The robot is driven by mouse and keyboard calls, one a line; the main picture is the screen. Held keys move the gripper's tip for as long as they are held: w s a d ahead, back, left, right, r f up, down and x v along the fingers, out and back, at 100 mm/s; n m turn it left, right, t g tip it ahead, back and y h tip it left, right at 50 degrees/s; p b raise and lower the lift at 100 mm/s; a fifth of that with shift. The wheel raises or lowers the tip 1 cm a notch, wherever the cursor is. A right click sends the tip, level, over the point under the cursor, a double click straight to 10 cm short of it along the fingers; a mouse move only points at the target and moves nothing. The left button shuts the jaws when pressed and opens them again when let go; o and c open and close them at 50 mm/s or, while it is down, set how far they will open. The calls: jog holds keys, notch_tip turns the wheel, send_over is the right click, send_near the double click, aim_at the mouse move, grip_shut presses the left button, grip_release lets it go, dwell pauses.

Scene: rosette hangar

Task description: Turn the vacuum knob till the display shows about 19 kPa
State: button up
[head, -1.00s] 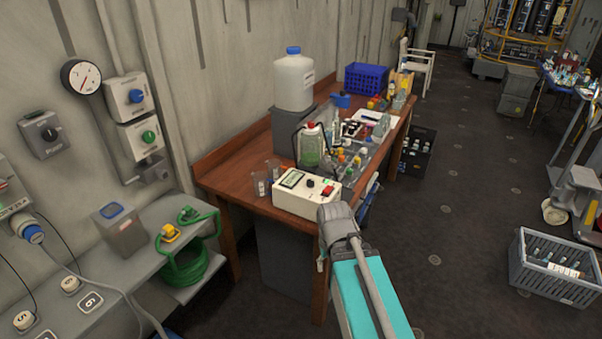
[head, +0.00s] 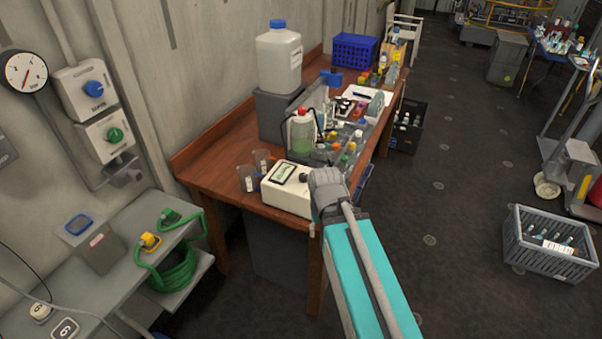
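The vacuum unit is a cream box (head: 285,200) at the near end of the wooden bench. Its display (head: 284,173) is on the top face at the left; the reading is too small to make out. A dark knob (head: 304,178) shows on its top, just left of my arm's end. The red part of the box seen earlier is hidden behind my arm. My arm, grey and turquoise, reaches up from the bottom right, and its grey end overlaps the box's right side. I cannot make out my gripper's fingers.
Two beakers (head: 249,178) stand left of the box. A bottle with green liquid (head: 303,138) and a grey tray of small bottles are behind it. A large white jug (head: 280,58) stands further back. The floor right of the bench is open up to a grey crate (head: 551,243).

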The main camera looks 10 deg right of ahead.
jog(key=o, duration=0.3)
jog(key=shift+w, duration=0.15)
jog(key=shift+o, duration=0.2)
notch_tip(320, 180, up, 9)
jog(key=n+p, duration=0.9)
send_over(303, 175)
jog(key=shift+w+d, duration=0.1)
jog(key=shift+f, duration=0.2)
notch_tip(303, 175, down, 13)
jog(key=b, duration=1.3)
jog(key=shift+f+b, duration=0.2)
jog(key=shift+b, duration=0.2)
